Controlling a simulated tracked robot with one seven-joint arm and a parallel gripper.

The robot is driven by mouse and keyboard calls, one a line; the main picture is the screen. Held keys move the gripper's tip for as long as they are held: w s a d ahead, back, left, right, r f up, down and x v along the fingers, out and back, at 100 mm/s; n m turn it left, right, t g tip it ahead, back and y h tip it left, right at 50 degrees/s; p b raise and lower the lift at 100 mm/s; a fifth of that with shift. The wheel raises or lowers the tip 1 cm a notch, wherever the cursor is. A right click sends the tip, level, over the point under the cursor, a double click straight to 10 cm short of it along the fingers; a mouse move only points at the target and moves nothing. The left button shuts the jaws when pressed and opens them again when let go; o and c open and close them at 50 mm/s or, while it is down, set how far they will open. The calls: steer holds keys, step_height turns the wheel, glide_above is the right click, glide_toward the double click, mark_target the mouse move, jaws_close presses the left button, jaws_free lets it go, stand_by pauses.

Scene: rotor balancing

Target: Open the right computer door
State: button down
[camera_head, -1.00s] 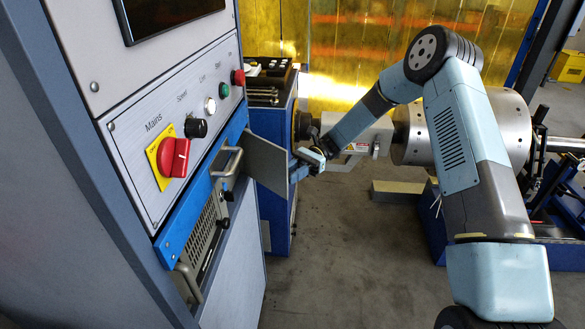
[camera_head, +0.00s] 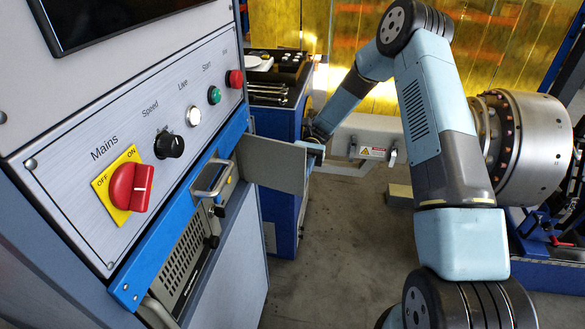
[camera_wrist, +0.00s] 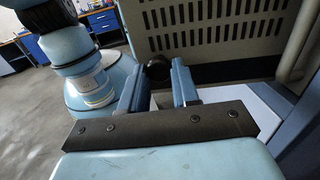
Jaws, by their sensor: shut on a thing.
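The right computer door (camera_head: 272,164) is a flat grey panel on the blue-framed cabinet. In the head view it stands swung out from the cabinet front. My gripper (camera_head: 314,150) is at its outer edge and shut on it. In the wrist view, the two blue fingers of my gripper (camera_wrist: 157,85) stand apart, with a dark round knob (camera_wrist: 157,68) showing between their tips. The exact contact is hard to see. The computer's slotted grille (camera_head: 183,262) shows below the blue frame, and a slotted panel (camera_wrist: 215,25) fills the top of the wrist view.
A metal handle (camera_head: 213,180) sticks out beside the door. The control panel with the red mains switch (camera_head: 130,187) is above. A blue tool cabinet (camera_head: 283,205) stands behind the door. The large metal rotor (camera_head: 525,145) is at right. Grey floor (camera_head: 350,250) is clear between.

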steer(key=shift+w, duration=0.35)
steer(key=c, duration=0.8)
jaws_free()
steer(key=shift+s, duration=0.1)
steer(key=shift+c, duration=0.2)
steer(key=v, duration=1.4)
